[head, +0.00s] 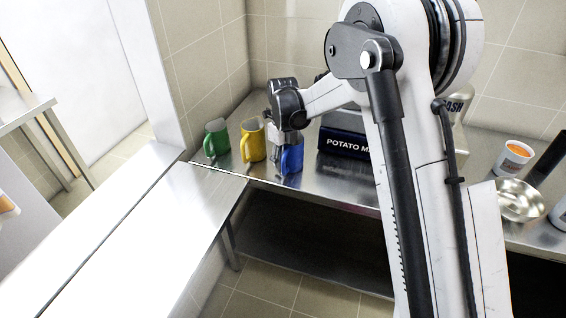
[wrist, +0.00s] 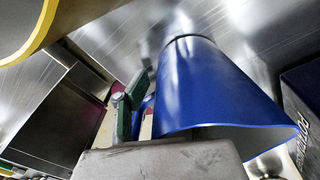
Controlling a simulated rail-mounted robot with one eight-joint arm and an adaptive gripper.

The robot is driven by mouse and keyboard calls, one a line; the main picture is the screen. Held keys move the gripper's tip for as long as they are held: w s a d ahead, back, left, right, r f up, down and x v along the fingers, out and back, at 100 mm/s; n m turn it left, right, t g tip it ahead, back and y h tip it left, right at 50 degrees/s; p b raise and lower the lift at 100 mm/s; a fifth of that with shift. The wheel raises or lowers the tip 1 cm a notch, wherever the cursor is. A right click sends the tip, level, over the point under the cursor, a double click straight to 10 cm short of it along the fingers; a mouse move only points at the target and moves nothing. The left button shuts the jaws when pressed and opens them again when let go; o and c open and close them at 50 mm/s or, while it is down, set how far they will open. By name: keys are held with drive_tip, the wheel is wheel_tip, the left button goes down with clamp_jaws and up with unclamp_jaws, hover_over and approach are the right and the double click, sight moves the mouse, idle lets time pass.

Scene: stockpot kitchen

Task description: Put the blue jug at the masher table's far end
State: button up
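The blue jug (head: 291,158) stands upright on the steel table (head: 335,177) near its front edge, between the yellow jug and the dark box. My gripper (head: 287,139) is pointing down right at the blue jug and partly covers it. In the wrist view the blue jug (wrist: 215,90) fills the right middle, its wide mouth toward the lower right. A green finger (wrist: 140,105) of my gripper is beside its handle. The other finger is hidden, so I cannot tell if the handle is gripped.
A yellow jug (head: 252,142) and a green jug (head: 216,139) stand left of the blue jug. A dark box lettered "POTATO M" (head: 345,141) is close on its right. A metal bowl (head: 519,201) and a white tub (head: 514,158) are farther right. A bare bright counter (head: 130,240) extends left.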

wheel_tip(320, 180, up, 12)
drive_tip(key=w, duration=0.1)
drive_tip(key=s+d+r+n+t, duration=0.2)
drive_tip(key=s+d+r+n, duration=0.4)
drive_tip(key=s+d+r, duration=0.15)
drive_tip(key=s+d+r+n+t, duration=0.2)
drive_tip(key=s+d+r+n, duration=0.3)
drive_tip(key=s+n, duration=0.3)
drive_tip(key=s+d+f+n+t, duration=0.2)
drive_tip(key=s+n, duration=0.4)
drive_tip(key=s, duration=0.3)
drive_tip(key=s+d+f+n+t, duration=0.2)
drive_tip(key=s+d+n, duration=0.3)
drive_tip(key=s+n, duration=0.2)
drive_tip(key=shift+s+d+f+t, duration=0.15)
drive_tip(key=shift+s+d+t, duration=0.15)
drive_tip(key=shift+s, duration=1.05)
